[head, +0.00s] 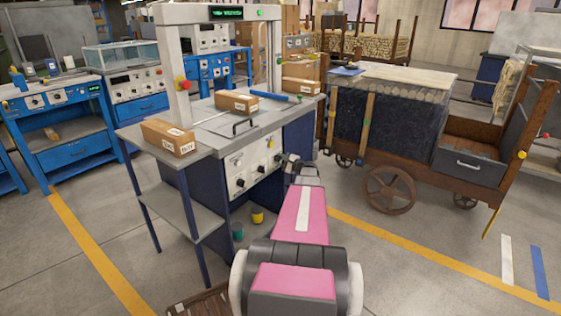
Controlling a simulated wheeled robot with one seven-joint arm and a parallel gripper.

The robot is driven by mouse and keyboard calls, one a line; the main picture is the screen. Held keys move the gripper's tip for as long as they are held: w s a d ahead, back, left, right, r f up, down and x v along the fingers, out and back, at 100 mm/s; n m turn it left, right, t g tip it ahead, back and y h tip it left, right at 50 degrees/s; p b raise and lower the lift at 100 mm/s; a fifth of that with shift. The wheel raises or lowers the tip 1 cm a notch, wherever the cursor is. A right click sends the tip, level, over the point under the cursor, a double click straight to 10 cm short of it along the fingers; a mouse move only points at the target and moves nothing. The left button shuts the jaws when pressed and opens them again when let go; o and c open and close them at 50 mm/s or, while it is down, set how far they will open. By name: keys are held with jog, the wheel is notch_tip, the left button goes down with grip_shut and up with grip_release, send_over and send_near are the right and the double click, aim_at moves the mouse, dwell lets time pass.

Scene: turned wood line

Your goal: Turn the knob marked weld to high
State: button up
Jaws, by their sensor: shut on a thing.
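One knob (240,183) is at the panel's lower left. The labels are too small to read, so I cannot tell which knob is marked weld or where it points. My pink arm reaches forward to the panel's right end. My gripper (287,160) is at the panel there, shut on a knob. The fingertips and the held knob are mostly hidden by my wrist.
Cardboard boxes (168,138) lie on the workstation's grey top, under a white frame with a green display. A wooden cart (390,190) with wheels stands close on the right. Blue benches (62,130) stand at the left. Floor is open at the front right.

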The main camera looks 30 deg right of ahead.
jog(key=shift+f+m, duration=0.1)
jog(key=shift+m, duration=0.2)
jog(key=o, duration=0.9)
jog(key=shift+s, duration=0.1)
jog(key=v, duration=1)
jog(key=shift+s+d, duration=0.15)
jog(key=shift+s, duration=0.2)
